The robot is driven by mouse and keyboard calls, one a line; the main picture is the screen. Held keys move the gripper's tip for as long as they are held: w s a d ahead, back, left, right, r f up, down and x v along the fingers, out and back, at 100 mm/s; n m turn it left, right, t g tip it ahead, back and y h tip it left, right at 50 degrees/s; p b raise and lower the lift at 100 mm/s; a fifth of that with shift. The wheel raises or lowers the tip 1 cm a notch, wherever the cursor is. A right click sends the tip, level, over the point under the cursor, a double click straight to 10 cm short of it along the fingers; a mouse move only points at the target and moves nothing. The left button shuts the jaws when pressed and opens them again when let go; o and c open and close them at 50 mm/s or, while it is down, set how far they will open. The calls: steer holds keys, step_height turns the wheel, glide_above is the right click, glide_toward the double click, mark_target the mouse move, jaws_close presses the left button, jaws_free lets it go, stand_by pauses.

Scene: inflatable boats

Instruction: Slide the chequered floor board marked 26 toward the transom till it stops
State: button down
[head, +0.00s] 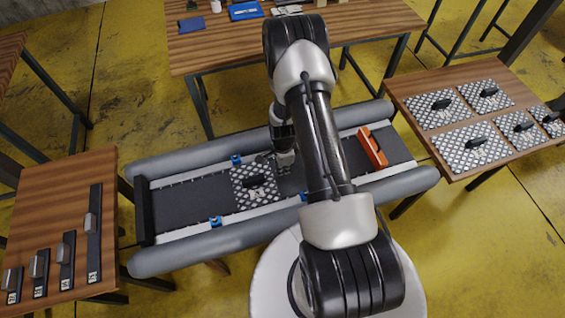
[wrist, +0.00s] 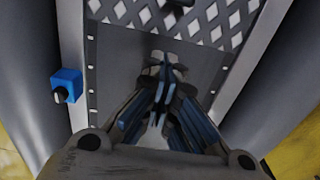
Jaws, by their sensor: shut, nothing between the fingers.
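A chequered floor board (head: 240,186) with a dark handle lies in the grey inflatable boat, between its side tubes. Its label is too small to read. The black transom (head: 145,212) stands at the boat's left end, with bare dark floor between it and the board. My gripper (head: 284,160) is low over the boat floor, right of the board and partly hidden by my arm. In the wrist view my gripper (wrist: 164,62) has its fingers together and empty, above dark floor. The chequered board (wrist: 135,12) crosses the top there, just beyond the fingertips; I cannot tell if they touch.
Blue clips (head: 236,159) sit along the boat's side rails; one shows in the wrist view (wrist: 67,84). An orange piece (head: 372,147) lies across the boat's right part. More chequered boards (head: 437,108) lie on the right table. Black bars (head: 66,262) lie on the left table.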

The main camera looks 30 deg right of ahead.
mark_target(272, 178)
steer(key=shift+w+a, duration=0.3)
steer(key=shift+a, duration=0.65)
steer(key=shift+w+a, duration=0.3)
steer(key=shift+a, duration=0.65)
